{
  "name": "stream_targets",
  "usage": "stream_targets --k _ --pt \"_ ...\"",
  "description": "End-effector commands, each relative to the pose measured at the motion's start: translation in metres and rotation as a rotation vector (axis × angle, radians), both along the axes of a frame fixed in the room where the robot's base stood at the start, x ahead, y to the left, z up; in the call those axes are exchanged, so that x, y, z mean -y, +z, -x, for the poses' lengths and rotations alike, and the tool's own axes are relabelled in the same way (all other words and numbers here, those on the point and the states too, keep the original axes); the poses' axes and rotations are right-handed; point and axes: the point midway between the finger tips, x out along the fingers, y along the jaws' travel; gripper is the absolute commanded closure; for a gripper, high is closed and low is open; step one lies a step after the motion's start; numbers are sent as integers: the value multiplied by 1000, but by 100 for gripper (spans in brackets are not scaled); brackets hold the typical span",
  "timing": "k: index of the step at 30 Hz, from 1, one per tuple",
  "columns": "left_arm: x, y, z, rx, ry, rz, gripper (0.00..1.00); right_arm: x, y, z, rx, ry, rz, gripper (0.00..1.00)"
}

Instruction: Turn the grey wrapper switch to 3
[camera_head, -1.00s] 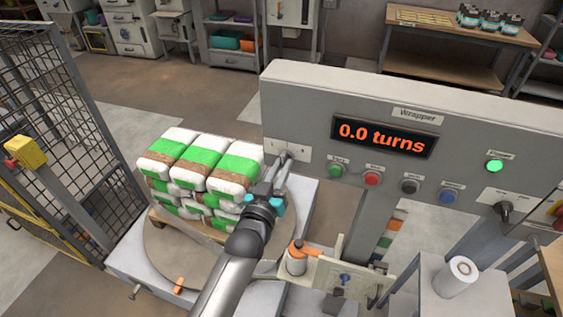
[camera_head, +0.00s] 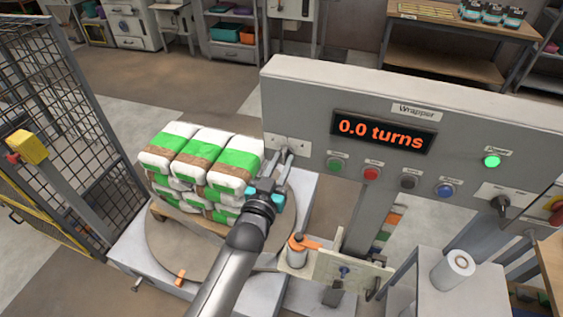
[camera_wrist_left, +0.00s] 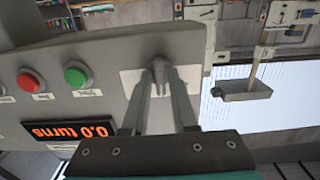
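The grey wrapper switch (camera_wrist_left: 161,72) sticks out of a pale plate at the end of the grey control panel (camera_wrist_left: 100,45) in the left wrist view. In the head view its plate (camera_head: 301,146) is at the panel's left end, with the switch hard to make out there. My left gripper (camera_head: 279,156) is open in front of the plate. In the left wrist view the fingertips (camera_wrist_left: 164,82) stand on either side of the switch, close to it; I cannot tell whether they touch it. The switch's setting is unreadable. My right gripper is not in view.
The panel's display (camera_head: 382,134) reads 0.0 turns, and a green lamp (camera_head: 492,161) is lit. Several buttons and a black switch (camera_head: 501,204) sit further right. Stacked green-and-white bags (camera_head: 200,160) stand left of my arm. A mesh fence (camera_head: 60,110) is at the far left.

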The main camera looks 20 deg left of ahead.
Motion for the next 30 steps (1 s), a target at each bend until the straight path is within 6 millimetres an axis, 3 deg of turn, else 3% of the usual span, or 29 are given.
stream_targets --k 5,17,30 --pt "0 0 0 0 0 1 54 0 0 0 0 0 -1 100" --pt "0 -1 10 -2 0 1 54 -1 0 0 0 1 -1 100" --pt "-3 -1 83 -3 -1 0 54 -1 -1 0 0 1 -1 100"
